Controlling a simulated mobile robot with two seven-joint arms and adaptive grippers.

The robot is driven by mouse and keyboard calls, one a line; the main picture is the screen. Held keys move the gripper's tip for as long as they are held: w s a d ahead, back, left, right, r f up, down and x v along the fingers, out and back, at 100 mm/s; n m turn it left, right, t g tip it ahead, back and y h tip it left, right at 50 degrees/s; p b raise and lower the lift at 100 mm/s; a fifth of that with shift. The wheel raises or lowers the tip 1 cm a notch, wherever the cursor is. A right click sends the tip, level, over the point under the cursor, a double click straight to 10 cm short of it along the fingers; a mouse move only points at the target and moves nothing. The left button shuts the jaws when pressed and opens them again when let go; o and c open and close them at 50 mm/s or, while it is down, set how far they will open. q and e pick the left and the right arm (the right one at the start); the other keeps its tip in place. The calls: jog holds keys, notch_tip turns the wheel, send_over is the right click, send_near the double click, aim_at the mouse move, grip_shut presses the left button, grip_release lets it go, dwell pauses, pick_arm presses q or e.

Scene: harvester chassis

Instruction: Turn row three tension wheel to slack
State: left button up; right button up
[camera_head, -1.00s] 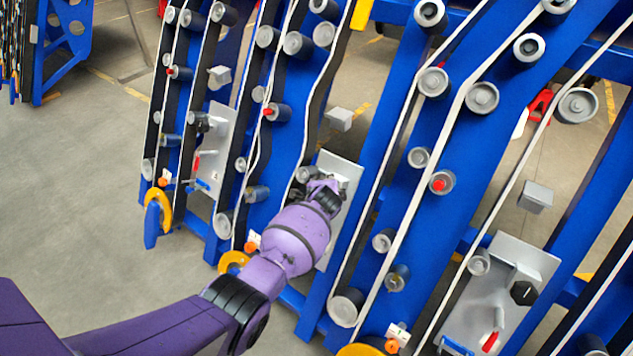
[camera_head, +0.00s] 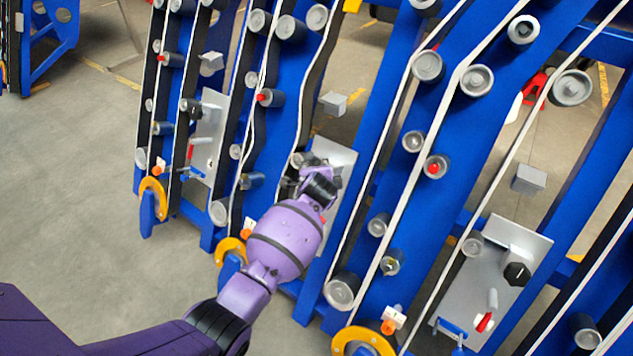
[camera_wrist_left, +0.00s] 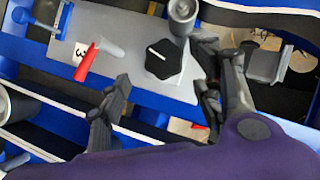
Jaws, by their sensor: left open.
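The row three tension wheel is a black lobed knob (camera_wrist_left: 163,62) with a white pointer line, on a grey plate (camera_wrist_left: 125,30) marked "3" in the left wrist view. In the head view, my gripper and arm hide this knob, and part of its plate (camera_head: 343,160) shows behind them. My left gripper (camera_head: 318,178) is at that plate. Its open fingers (camera_wrist_left: 160,98) stand on either side of the knob in the wrist view, with a gap to the left finger. I cannot tell whether the right finger touches it. My right gripper is not in view.
A red-handled lever (camera_wrist_left: 88,60) sits left of the knob, and a grey roller (camera_wrist_left: 182,12) lies just above it. A neighbouring row has a similar plate with a black knob (camera_head: 517,273). Blue frames and belts crowd both sides; open floor (camera_head: 70,180) lies at left.

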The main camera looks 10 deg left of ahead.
pick_arm(q)
jog(key=shift+v, duration=2.7)
jog(key=shift+s+f, duration=0.1)
notch_tip(320, 180, up, 4)
jog(key=w+d+n+t+h, duration=0.1)
jog(key=w+d+n+t, duration=0.1)
jog(key=d+n, duration=0.1)
jog(key=s+a+f+n+g+p, duration=0.1)
jog(key=s+a+f+n+p, duration=0.1)
jog(key=s, duration=1.4)
jog(key=s+a+f+n+g+h+p, duration=0.1)
jog(key=s+f+n, duration=0.4)
jog(key=s, duration=1.2)
jog(key=s+a+f+n+g+p, duration=0.1)
jog(key=s+a+f+n+p, duration=0.2)
jog(key=s, duration=1.4)
notch_tip(320, 180, down, 4)
jog(key=shift+s+a+r+n+h, duration=0.1)
jog(key=shift+s+a+n+h, duration=0.15)
jog(key=shift+a, duration=0.85)
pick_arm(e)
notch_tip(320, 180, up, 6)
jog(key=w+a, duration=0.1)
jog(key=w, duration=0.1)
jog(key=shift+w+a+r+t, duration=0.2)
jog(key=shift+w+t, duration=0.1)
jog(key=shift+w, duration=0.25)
